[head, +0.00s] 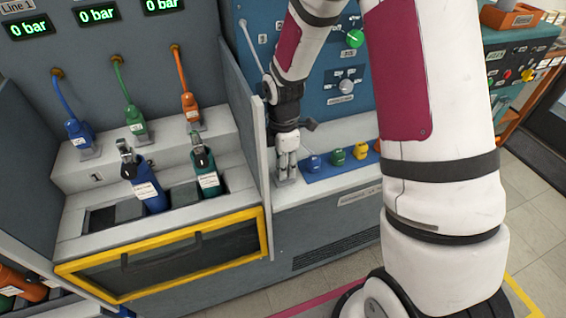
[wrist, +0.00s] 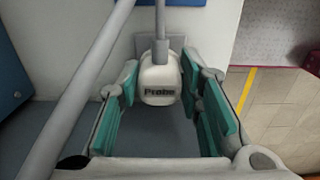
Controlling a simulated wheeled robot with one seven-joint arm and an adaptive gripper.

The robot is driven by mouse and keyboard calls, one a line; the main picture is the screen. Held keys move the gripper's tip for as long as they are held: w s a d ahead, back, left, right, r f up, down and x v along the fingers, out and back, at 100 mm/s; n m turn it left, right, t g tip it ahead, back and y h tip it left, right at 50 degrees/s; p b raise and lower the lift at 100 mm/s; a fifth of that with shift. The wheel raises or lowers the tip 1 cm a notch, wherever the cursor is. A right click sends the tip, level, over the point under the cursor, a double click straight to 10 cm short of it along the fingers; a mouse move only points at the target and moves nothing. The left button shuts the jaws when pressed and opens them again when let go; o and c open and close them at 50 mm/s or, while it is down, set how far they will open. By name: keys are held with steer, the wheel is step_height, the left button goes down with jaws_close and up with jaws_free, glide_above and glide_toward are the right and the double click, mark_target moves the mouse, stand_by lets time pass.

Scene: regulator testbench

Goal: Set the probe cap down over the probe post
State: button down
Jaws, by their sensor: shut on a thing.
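The probe cap (wrist: 160,80) is a white block labelled "Probe" with a grey cable running up from it. In the wrist view it sits between the teal pads of my gripper (wrist: 166,88), which is shut on it near the fingertips. In the head view my gripper (head: 287,168) points down beside the grey partition, low over the bench ledge. The cap is hard to make out there among the fingers. The probe post cannot be told apart. A grey plate (wrist: 142,47) shows behind the cap; whether cap and post touch cannot be seen.
A grey partition (head: 245,130) stands close left of my gripper. Blue (head: 313,162), green (head: 337,157) and yellow (head: 360,151) caps stand in a row to its right. Two bottles (head: 147,185) (head: 206,170) stand in the left bay. A thin hose (wrist: 85,95) crosses the wrist view.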

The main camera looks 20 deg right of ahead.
steer(key=c, duration=1.1)
jaws_free()
steer(key=shift+o, duration=0.2)
steer(key=shift+r, duration=0.1)
step_height(320, 180, up, 12)
steer(key=shift+s, duration=0.1)
